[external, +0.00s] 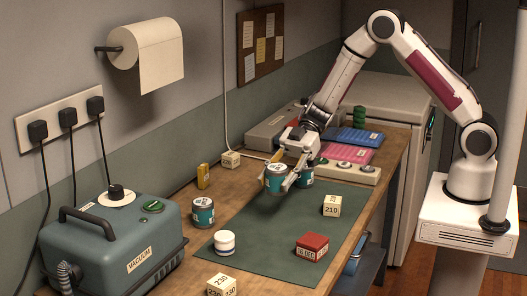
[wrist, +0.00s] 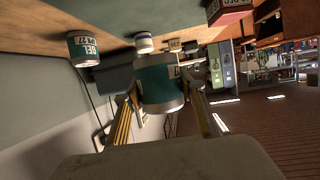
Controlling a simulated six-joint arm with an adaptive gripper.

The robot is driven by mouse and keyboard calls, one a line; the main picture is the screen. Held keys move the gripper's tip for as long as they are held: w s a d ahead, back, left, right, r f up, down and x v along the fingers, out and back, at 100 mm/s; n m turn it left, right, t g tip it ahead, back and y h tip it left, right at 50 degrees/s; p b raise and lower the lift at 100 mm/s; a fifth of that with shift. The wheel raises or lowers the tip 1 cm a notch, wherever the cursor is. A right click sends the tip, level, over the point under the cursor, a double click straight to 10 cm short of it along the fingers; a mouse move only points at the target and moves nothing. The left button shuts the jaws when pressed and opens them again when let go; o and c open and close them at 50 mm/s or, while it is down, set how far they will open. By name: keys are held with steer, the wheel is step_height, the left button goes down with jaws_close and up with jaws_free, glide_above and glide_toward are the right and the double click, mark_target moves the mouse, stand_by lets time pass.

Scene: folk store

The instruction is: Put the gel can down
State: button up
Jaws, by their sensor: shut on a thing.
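My gripper (external: 279,183) is shut on a teal can with a pale top (external: 275,179), seemingly a gel can, raised above the far end of the green mat (external: 262,225). In the wrist view the held can (wrist: 160,88) sits between both fingers (wrist: 160,100); its label is mostly turned away. A similar teal can (external: 203,212) stands on the table left of the mat; it also shows, with lettering like "GEL", in the wrist view (wrist: 83,48). Another teal can (external: 306,176) shows behind my gripper, partly hidden.
On the mat are a white jar with a blue band (external: 224,242), a red box (external: 312,247) and a cream block marked 210 (external: 331,206). A pink panel (external: 345,152) and a switch strip (external: 350,171) lie beyond. A vacuum unit (external: 120,235) stands left. The mat's middle is clear.

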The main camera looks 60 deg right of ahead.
steer(key=shift+d+f, duration=0.1)
steer(key=shift+w+d+f, duration=0.1)
steer(key=shift+w+f, duration=0.05)
steer(key=shift+f, duration=0.05)
steer(key=w+d+m+t+h, duration=0.1)
steer(key=w+d+m+t, duration=0.1)
steer(key=w, duration=0.7)
steer(key=w+d+m+t, duration=0.3)
steer(key=w, duration=0.5)
steer(key=shift+w+d+r+t+h, duration=0.3)
steer(key=shift+w+d+t+h, duration=0.05)
steer(key=shift+w+t+h, duration=0.05)
steer(key=shift+f, duration=0.1)
steer(key=shift+f, duration=3.05)
steer(key=shift+f, duration=1.85)
